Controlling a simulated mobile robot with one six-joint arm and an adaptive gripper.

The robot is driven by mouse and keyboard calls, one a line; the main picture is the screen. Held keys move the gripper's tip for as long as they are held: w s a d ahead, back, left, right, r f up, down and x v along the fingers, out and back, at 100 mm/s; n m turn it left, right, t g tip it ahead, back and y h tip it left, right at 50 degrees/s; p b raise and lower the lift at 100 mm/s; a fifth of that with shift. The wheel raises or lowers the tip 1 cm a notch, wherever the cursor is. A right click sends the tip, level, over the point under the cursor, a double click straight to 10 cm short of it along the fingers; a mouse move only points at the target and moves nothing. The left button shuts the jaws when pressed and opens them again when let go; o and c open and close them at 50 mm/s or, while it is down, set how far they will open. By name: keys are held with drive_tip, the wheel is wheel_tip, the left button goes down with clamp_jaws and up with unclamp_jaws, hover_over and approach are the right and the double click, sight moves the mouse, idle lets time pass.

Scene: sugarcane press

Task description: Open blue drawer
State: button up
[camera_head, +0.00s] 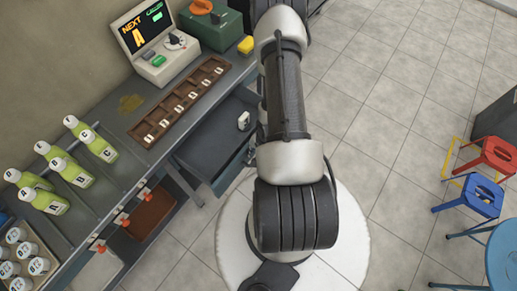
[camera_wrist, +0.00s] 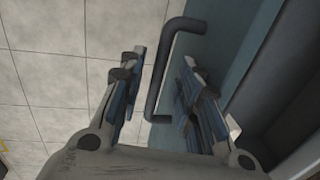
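The blue drawer (camera_head: 210,145) is under the counter in the head view and stands pulled out, its inside showing. Its blue-grey front (camera_wrist: 215,45) is on the right in the wrist view. A dark bar handle (camera_wrist: 163,65) stands out from that front. My gripper (camera_wrist: 163,62) is open, with one finger on each side of the handle and visible gaps between. In the head view my arm hides most of the gripper and part of the drawer.
A small white object (camera_head: 243,120) shows at the drawer. On the counter are green bottles (camera_head: 75,172), a brown slotted rack (camera_head: 180,100) and a display machine (camera_head: 155,45). Red (camera_head: 490,155) and blue (camera_head: 478,198) stools stand at right. Tiled floor between is clear.

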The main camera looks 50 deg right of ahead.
drive_tip(key=shift+r, duration=0.1)
wheel_tip(320, 180, up, 12)
drive_tip(key=s, duration=0.2)
drive_tip(key=shift+f, duration=0.2)
idle(0.7)
drive_tip(key=w+a+r+n+h, duration=0.1)
drive_tip(key=w+a+r+n, duration=0.15)
drive_tip(key=r, duration=0.55)
drive_tip(key=w+a+r+n+h, duration=0.1)
drive_tip(key=w+r+n, duration=0.15)
drive_tip(key=r, duration=0.45)
drive_tip(key=w+a+r+n+h, duration=0.15)
drive_tip(key=r+n, duration=0.25)
drive_tip(key=r, duration=0.4)
drive_tip(key=s+a+r+n+t+y, duration=0.1)
drive_tip(key=s+a+r+n, duration=0.3)
drive_tip(key=a+r, duration=0.3)
drive_tip(key=s+a+r+n+t+y, duration=0.1)
drive_tip(key=s+a+r+n+y, duration=0.1)
drive_tip(key=a+r, duration=0.5)
drive_tip(key=shift+s+a+n, duration=0.75)
drive_tip(key=shift+s+n, duration=0.15)
drive_tip(key=shift+n, duration=0.2)
